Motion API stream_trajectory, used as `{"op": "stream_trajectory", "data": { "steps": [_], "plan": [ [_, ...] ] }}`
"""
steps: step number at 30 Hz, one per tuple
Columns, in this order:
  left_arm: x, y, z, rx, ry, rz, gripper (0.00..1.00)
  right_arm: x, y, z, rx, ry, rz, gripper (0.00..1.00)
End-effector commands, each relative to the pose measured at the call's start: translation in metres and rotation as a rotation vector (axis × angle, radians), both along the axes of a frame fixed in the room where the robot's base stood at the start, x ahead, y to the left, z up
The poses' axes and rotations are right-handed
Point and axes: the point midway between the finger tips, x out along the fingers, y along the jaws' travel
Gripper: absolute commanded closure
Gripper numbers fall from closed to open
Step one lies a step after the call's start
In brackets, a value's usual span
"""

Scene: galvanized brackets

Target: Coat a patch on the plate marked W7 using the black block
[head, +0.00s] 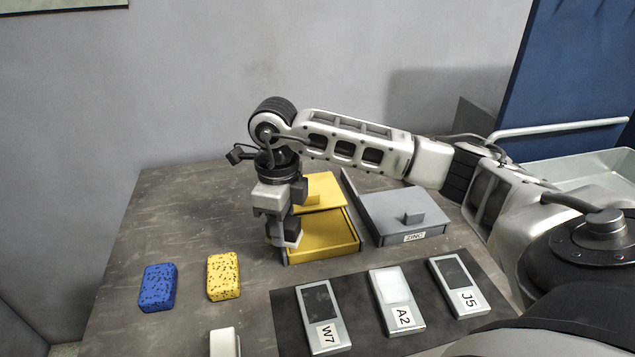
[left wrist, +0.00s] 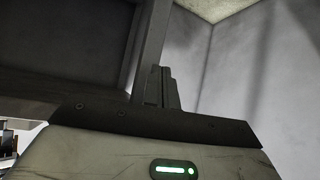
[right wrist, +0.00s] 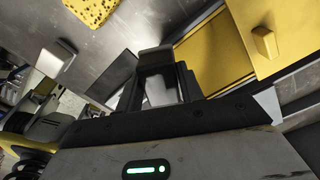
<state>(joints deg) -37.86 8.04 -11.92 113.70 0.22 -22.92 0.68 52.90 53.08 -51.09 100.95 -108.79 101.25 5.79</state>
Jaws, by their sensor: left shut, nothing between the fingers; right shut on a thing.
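My right gripper (head: 284,243) is shut on a dark block, which the fingers mostly hide; it shows in the right wrist view (right wrist: 155,60). A pale part shows at its lower end in the head view. The gripper points down at the left side of the yellow box (head: 325,245); I cannot tell whether the block touches it. The plate marked W7 (head: 318,303) lies on a dark mat (head: 365,325) and has a dark grey patch. My left gripper (left wrist: 160,88) is shut and empty in the left wrist view, outside the head view.
Plates A2 (head: 391,290), with a whitish patch, and J5 (head: 455,275), with a dark patch, lie beside W7. A grey box labelled ZINC (head: 400,215) has its lid on. Blue (head: 158,288) and yellow (head: 223,276) speckled sponges and a pale block (head: 224,342) lie left.

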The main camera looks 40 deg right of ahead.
Motion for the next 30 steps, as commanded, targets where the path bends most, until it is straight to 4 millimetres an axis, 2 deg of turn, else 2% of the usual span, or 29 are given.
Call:
{"op": "stream_trajectory", "data": {
  "steps": [1,9,15,18,21,24,30],
  "plan": [
    [0.002,0.0,0.004,0.0,-0.004,0.002,1.0,0.003,-0.009,0.003,-0.003,0.001,-0.177,0.81],
    [0.006,0.003,0.012,0.006,-0.011,0.008,1.0,0.012,-0.054,0.009,-0.016,0.006,-1.145,0.81],
    [0.003,0.006,0.012,0.011,0.001,0.011,1.0,0.016,-0.083,0.014,-0.02,0.004,-1.751,0.81],
    [0.003,0.006,0.013,0.011,0.0,0.012,1.0,0.017,-0.093,0.014,-0.021,0.004,-1.955,0.81],
    [0.003,0.006,0.014,0.011,-0.002,0.013,1.0,0.017,-0.098,0.015,-0.021,0.003,-2.082,0.81],
    [0.002,0.006,0.012,0.01,-0.001,0.013,1.0,0.017,-0.101,0.014,-0.02,0.002,-2.141,0.81],
    [0.001,0.006,0.003,0.01,0.004,0.013,1.0,0.017,-0.101,0.004,-0.02,0.002,-2.153,0.81]
  ]
}}
